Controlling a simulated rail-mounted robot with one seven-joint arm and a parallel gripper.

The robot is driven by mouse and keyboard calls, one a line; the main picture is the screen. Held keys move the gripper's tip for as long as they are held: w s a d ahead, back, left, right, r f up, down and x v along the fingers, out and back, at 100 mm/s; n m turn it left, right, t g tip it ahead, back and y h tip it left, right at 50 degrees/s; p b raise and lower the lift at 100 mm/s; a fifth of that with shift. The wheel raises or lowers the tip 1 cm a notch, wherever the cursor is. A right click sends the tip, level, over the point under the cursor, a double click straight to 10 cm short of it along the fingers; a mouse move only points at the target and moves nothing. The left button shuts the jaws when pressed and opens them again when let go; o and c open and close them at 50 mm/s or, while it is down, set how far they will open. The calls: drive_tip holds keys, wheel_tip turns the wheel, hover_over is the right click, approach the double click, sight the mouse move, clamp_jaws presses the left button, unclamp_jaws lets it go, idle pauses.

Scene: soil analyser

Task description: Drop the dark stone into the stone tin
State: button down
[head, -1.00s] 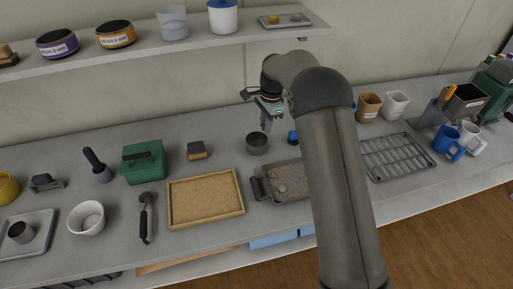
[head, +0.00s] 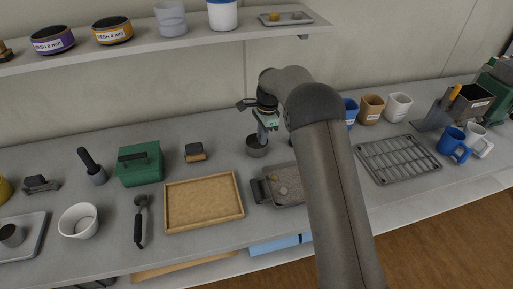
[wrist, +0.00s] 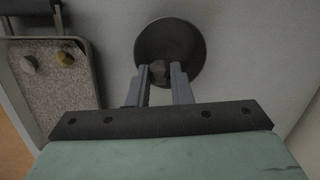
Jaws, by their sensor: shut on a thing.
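My gripper (wrist: 161,74) is shut on the dark stone (wrist: 158,70), which shows between the fingertips in the wrist view. The stone tin (wrist: 170,36) is a round, dark grey, open container, and the stone shows against its inside. In the head view my gripper (head: 263,139) is pointed down at the stone tin (head: 257,152), which stands on the counter behind the grey tray. The stone is too small to make out in the head view. I cannot tell whether the fingertips are above the rim or just inside it.
A grey speckled tray (head: 296,198) holds a yellowish stone (head: 274,176) and a pale stone (head: 283,190); it lies close to the tin. A cork-coloured tray (head: 204,203), a dark brush-like block (head: 195,152) and a green box (head: 140,163) stand to the left. A wire rack (head: 398,160) lies right.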

drive_tip(key=c, duration=1.2)
unclamp_jaws()
wheel_tip(320, 180, up, 17)
drive_tip(key=d+b, duration=0.1)
drive_tip(key=d, duration=0.1)
drive_tip(key=shift+w+r, duration=0.2)
drive_tip(key=shift+w, duration=0.25)
drive_tip(key=s+d+r+n, duration=0.3)
drive_tip(key=s+d, duration=0.4)
drive_tip(key=s, duration=0.2)
drive_tip(key=s+d+f+n, duration=0.3)
drive_tip(key=s, duration=0.7)
drive_tip(key=s+d+f+n, duration=0.3)
drive_tip(key=s, duration=0.8)
drive_tip(key=s+d+f+n+t+h, duration=0.1)
drive_tip(key=s+d+f+n, duration=0.2)
drive_tip(key=s, duration=0.8)
drive_tip(key=shift+d+f+n, duration=0.25)
drive_tip(key=shift+f+n, duration=0.1)
drive_tip(key=shift+n, duration=0.05)
